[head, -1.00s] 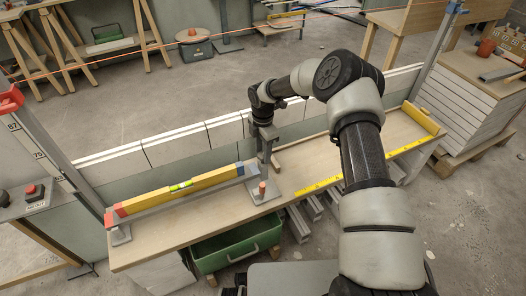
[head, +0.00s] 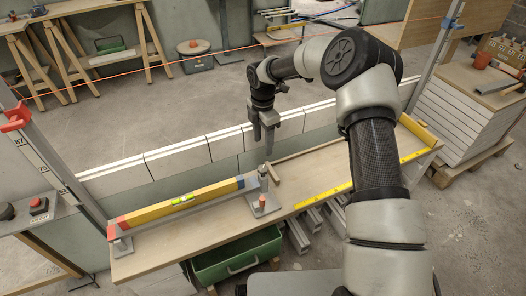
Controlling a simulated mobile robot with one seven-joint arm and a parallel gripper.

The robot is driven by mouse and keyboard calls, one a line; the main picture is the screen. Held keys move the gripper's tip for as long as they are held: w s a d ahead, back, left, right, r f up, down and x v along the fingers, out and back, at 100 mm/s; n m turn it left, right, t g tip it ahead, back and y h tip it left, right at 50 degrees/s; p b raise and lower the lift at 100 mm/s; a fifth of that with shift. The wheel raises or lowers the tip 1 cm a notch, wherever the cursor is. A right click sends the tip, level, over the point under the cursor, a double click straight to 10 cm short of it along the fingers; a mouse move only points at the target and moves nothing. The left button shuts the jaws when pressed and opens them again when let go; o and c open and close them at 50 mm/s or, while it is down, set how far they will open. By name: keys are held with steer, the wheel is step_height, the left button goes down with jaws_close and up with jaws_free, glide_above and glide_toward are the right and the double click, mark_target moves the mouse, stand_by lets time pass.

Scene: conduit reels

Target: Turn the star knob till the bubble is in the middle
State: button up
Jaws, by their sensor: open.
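A yellow spirit level (head: 213,190) with red and blue ends lies along a grey rail on the left part of the wooden bench. Its green vial (head: 182,199) shows near the middle, but the bubble's place in it is too small to tell. At the level's right end stands a grey metal post (head: 263,181) on a plate; the star knob is not clearly made out there. A small orange-topped peg (head: 262,201) stands on the same plate. My gripper (head: 265,149) points down, open and empty, above the post and apart from it.
White blocks (head: 178,158) line the back. A green bin (head: 237,257) is below. An orange string crosses behind.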

step_height(320, 180, up, 5)
steer(key=shift+p, duration=0.35)
steer(key=s+d+r+m+t+h, duration=0.1)
steer(key=s+d+r+m, duration=0.5)
steer(key=r, duration=0.5)
steer(key=s+d+r+m+t+h, duration=0.15)
steer(key=s+r+m, duration=0.25)
steer(key=s+r, duration=0.6)
steer(key=s+d+r+m+t+y, duration=0.1)
steer(key=s+d+r+m+t, duration=0.15)
steer(key=s+m, duration=0.6)
steer(key=s+d+r+m+t+y, duration=0.1)
steer(key=s+d+r+m+y, duration=0.3)
steer(key=s, duration=0.7)
step_height(320, 180, up, 19)
steer(key=a+m+h+p, duration=0.1)
steer(key=a+h+p, duration=0.1)
steer(key=p, duration=1.8)
steer(key=shift+a, duration=0.2)
